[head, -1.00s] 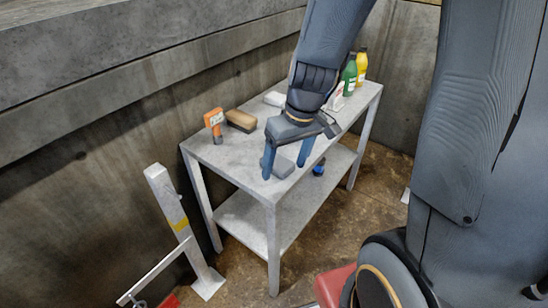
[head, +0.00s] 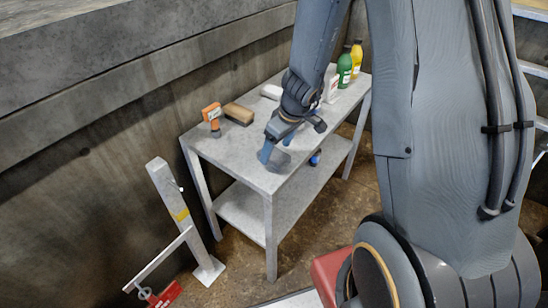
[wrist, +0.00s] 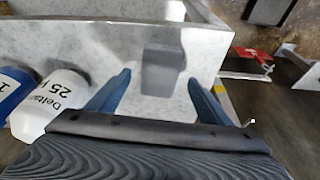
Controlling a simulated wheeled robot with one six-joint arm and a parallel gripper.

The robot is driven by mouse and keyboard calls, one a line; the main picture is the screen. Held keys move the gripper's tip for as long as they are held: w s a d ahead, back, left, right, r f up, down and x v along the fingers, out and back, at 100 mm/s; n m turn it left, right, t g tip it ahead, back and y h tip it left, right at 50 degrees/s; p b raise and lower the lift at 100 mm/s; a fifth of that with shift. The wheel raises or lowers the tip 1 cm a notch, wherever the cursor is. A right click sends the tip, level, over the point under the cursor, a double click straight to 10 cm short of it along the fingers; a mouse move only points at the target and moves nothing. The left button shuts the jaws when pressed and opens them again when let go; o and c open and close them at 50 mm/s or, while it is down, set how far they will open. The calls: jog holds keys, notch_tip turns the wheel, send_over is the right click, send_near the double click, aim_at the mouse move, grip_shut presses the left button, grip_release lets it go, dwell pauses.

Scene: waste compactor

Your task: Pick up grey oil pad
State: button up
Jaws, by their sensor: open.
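The grey oil pad (head: 279,161) lies flat near the front edge of the metal table's top (head: 230,160), partly hidden behind my gripper in the head view. In the wrist view the pad (wrist: 162,68) shows as a dark grey rounded block on the light tabletop, between the finger lines and beyond them. My gripper (head: 276,150) is open and points down over the pad. In the wrist view its two blue fingers (wrist: 159,78) are spread, with nothing held between them. I cannot tell the exact height gap between fingertips and pad.
An orange item (head: 212,115) and a brown block (head: 238,113) stand left on the table. A post with a lever (head: 172,205) is left of the table.

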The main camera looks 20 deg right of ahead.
aim_at(275, 154)
jog(key=shift+b+x, duration=0.35)
jog(key=shift+x, duration=1.1)
jog(key=shift+w, duration=0.1)
jog(key=c, duration=1.1)
jog(key=shift+c, duration=0.2)
jog(key=shift+r, duration=0.1)
notch_tip(275, 154, up, 10)
jog(key=p, duration=0.3)
jog(key=shift+p, duration=0.3)
